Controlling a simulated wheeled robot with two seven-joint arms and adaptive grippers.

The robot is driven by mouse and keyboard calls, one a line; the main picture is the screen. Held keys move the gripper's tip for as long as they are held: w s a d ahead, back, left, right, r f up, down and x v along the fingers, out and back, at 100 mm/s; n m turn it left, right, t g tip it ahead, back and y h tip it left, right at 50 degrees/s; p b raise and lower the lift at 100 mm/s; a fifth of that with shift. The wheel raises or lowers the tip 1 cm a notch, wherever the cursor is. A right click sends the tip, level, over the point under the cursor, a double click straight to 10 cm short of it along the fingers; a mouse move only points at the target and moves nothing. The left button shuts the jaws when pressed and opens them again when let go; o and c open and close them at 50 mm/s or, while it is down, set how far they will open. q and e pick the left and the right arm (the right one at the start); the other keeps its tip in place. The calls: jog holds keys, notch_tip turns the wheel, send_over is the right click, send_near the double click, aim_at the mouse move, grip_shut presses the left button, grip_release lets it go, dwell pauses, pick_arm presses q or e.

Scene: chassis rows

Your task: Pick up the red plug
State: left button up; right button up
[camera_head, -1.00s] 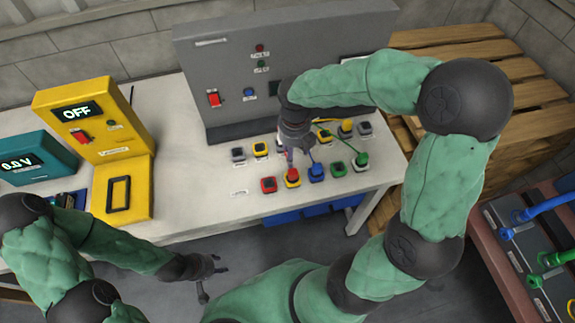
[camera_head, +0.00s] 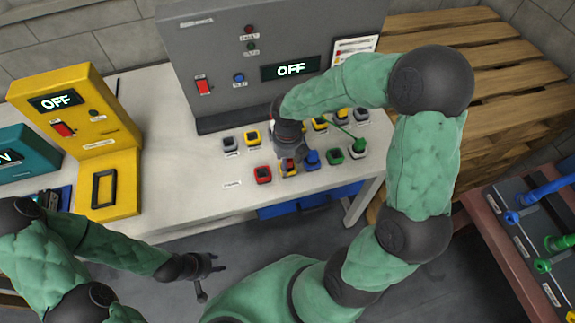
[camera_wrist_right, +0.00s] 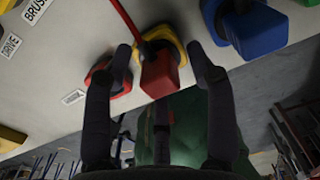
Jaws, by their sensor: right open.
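The red plug (camera_wrist_right: 160,75) stands in the yellow socket (camera_wrist_right: 178,42) of the front row, with a red cable running up from it. In the head view the red plug (camera_head: 292,168) is mostly hidden behind my right gripper (camera_head: 291,157). In the right wrist view my right gripper (camera_wrist_right: 160,62) is open, one finger on each side of the plug, with visible gaps. My left gripper (camera_head: 208,277) is open and empty, in front of the table's front edge.
The red socket (camera_head: 263,174) is left of the plug, and the blue socket (camera_head: 312,160) is right of it. Another socket row is behind. A grey panel (camera_head: 230,45) rises at the back. A yellow box (camera_head: 75,120) stands left.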

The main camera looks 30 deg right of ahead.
grip_shut()
jog(key=shift+r, duration=0.15)
